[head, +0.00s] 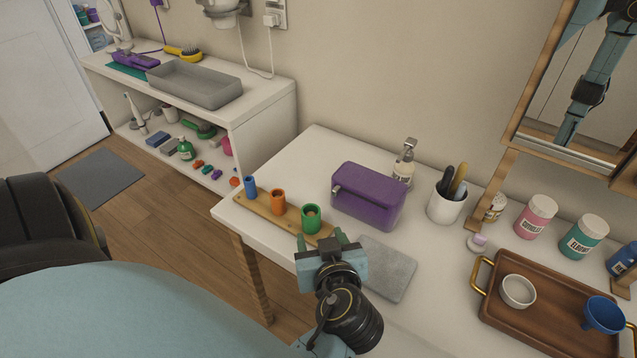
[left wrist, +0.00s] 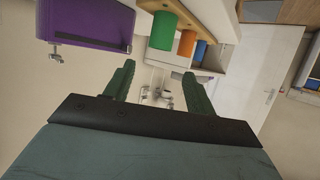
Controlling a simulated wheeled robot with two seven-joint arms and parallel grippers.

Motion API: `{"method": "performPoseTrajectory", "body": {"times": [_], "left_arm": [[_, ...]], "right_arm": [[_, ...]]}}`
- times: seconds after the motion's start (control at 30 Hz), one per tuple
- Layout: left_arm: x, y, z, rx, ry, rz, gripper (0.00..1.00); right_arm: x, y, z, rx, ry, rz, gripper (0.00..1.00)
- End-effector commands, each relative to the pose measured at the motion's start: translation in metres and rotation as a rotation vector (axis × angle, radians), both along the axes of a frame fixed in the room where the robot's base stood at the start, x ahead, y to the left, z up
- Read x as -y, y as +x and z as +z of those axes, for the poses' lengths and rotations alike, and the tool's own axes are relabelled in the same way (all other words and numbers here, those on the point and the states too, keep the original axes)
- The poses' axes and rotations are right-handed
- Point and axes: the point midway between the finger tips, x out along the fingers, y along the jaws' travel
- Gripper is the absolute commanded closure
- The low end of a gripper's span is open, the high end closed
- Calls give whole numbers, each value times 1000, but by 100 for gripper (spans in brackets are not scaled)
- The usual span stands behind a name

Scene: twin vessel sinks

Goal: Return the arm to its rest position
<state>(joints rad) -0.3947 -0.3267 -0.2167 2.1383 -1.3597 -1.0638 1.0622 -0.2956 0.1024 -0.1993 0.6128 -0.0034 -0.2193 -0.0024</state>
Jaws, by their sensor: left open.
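My left gripper (head: 321,240) is in the lower middle of the head view, over the front edge of the white table (head: 323,149). Its two green fingers are apart with nothing between them; they also show in the left wrist view (left wrist: 156,84). In the head view the fingertips are close to the wooden strip (head: 265,212) that bears a blue, an orange and a green cylinder. I cannot tell whether they touch it. My right gripper is not in view.
A purple case (head: 368,195) and a grey slab (head: 384,268) are near the gripper. A wooden tray (head: 549,310) holds a white bowl and a blue funnel-like cup at right. Bottles stand behind it. A lower shelf unit (head: 262,119) stands at left, with open floor in front.

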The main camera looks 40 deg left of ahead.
Motion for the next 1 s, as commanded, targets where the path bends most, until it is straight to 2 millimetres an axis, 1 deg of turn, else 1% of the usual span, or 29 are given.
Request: {"method": "performPoseTrajectory", "body": {"times": [0.2, 0.53, 0.63, 0.73, 0.83, 0.93, 1.0], "left_arm": [[1, -1, 0, 0, 0, 0, 45], [1, 0, 0, 0, 0, 0, 45], [-2, -3, -3, -19, -6, -5, 45], [-7, -11, -13, -82, -31, -25, 45], [-13, -23, -29, -192, -73, -78, 45], [-15, -39, -46, -324, -126, -165, 45], [-12, -49, -55, -415, -163, -247, 45]], "right_arm": [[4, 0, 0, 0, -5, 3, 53], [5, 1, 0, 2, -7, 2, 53], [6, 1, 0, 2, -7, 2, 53], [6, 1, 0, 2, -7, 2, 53], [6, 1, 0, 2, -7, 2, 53], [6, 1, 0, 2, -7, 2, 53], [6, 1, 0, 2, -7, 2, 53]]}}
